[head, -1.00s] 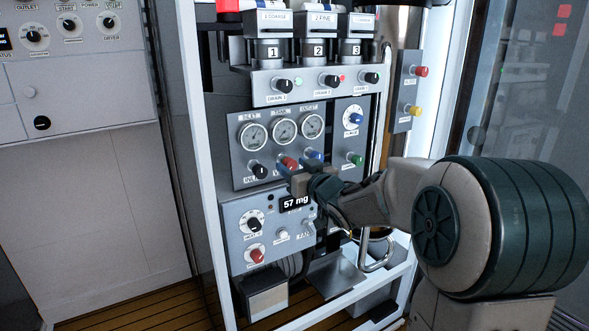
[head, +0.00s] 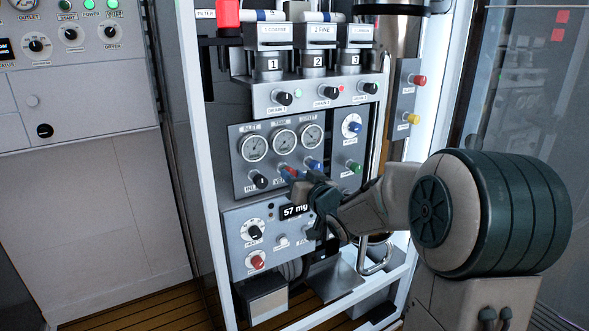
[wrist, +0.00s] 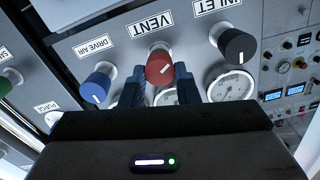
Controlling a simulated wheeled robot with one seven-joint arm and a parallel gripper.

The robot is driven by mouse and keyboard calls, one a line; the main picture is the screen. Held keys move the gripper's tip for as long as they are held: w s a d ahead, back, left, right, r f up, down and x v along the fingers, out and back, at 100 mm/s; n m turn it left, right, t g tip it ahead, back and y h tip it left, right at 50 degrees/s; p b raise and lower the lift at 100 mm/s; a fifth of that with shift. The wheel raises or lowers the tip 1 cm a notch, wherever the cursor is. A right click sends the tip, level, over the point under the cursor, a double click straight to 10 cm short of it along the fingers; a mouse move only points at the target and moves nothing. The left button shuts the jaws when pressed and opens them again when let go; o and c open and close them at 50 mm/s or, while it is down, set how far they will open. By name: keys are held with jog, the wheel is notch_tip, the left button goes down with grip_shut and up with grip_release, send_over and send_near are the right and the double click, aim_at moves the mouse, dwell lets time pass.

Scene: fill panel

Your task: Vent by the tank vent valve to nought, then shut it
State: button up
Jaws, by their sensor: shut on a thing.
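The red vent knob (wrist: 159,67) sits under the VENT label in the wrist view, a white line on its face. In the head view the knob (head: 283,167) is partly hidden by my gripper (head: 290,173). My gripper (wrist: 158,84) is shut on the knob, one blue finger on each side. The tank gauge (head: 284,143) is the middle of three dials above the knob; its needle is too small to read. In the wrist view, gauges behind the knob are partly covered by the fingers.
A black inlet knob (wrist: 236,45) and a blue drive air knob (wrist: 97,86) flank the red knob closely. A "57 mg" display (head: 296,211) shows below my gripper. A lower panel carries another red knob (head: 257,262). Open floor (head: 125,308) lies left of the rack.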

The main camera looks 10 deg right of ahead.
jog(key=m+p, duration=0.6)
jog(key=shift+r+p, duration=0.15)
jog(key=shift+p, duration=0.25)
jog(key=m+p, duration=0.4)
jog(key=m, duration=0.2)
jog(key=shift+d+p, duration=0.1)
jog(key=shift+p, duration=0.25)
jog(key=m+p, duration=0.2)
jog(key=m, duration=0.2)
jog(key=m+p, duration=0.3)
jog(key=m, duration=0.1)
jog(key=m+p, duration=0.3)
jog(key=m, duration=0.1)
jog(key=shift+f, duration=0.4)
jog(key=o, duration=1)
